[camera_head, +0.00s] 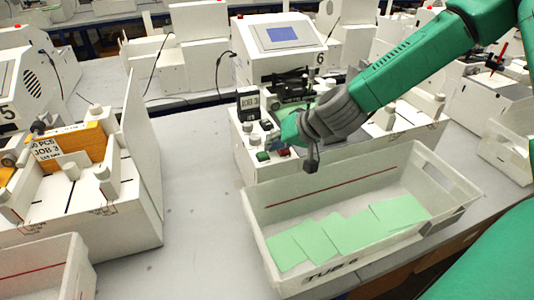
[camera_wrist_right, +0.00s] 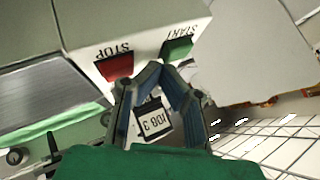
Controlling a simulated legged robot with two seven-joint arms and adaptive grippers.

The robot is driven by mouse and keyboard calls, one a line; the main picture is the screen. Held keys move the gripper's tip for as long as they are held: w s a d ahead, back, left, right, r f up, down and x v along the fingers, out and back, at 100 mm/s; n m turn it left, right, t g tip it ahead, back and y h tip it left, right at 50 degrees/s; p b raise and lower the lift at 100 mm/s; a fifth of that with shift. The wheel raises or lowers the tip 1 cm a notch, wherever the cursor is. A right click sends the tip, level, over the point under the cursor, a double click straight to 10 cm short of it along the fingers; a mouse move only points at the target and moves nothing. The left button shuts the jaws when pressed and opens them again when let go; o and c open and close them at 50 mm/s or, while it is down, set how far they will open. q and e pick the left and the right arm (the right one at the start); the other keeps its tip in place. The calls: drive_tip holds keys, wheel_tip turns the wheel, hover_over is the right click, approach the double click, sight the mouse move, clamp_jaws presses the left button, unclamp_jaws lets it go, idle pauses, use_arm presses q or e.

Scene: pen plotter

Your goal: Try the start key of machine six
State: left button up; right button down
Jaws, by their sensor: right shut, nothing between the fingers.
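Machine six (camera_head: 282,58), a white plotter with a blue screen and a "6" on its side, stands at top centre. Its green start key (camera_head: 262,156) is on the near left corner of its front; the red stop key (camera_head: 283,152) is beside it. In the right wrist view the start key (camera_wrist_right: 178,48) is labelled START and the stop key (camera_wrist_right: 117,67) STOP. My right gripper (camera_wrist_right: 161,68) is shut and empty, its fingertips at the lower edge of the start key. I cannot tell whether they touch it. My left gripper is not in view.
A white tub (camera_head: 262,237) marked "TUB 6" with several green sheets stands in front of machine six. A "JOB 3" tag (camera_head: 248,103) stands upright on the machine. Machine five (camera_head: 20,100) is at left. Bare grey table (camera_head: 195,190) lies between.

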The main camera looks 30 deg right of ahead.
drive_tip(key=shift+a, duration=0.6)
drive_tip(key=shift+s+a+r, duration=0.1)
drive_tip(key=shift+a, duration=0.25)
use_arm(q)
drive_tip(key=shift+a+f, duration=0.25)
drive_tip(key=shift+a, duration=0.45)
use_arm(e)
drive_tip(key=shift+d, duration=0.1)
drive_tip(key=shift+r, duration=0.15)
drive_tip(key=shift+d+r+p, duration=0.1)
drive_tip(key=shift+r+p, duration=0.45)
drive_tip(key=shift+p, duration=0.1)
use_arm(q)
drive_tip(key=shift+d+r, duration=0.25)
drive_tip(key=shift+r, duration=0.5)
use_arm(e)
drive_tip(key=shift+a, duration=0.2)
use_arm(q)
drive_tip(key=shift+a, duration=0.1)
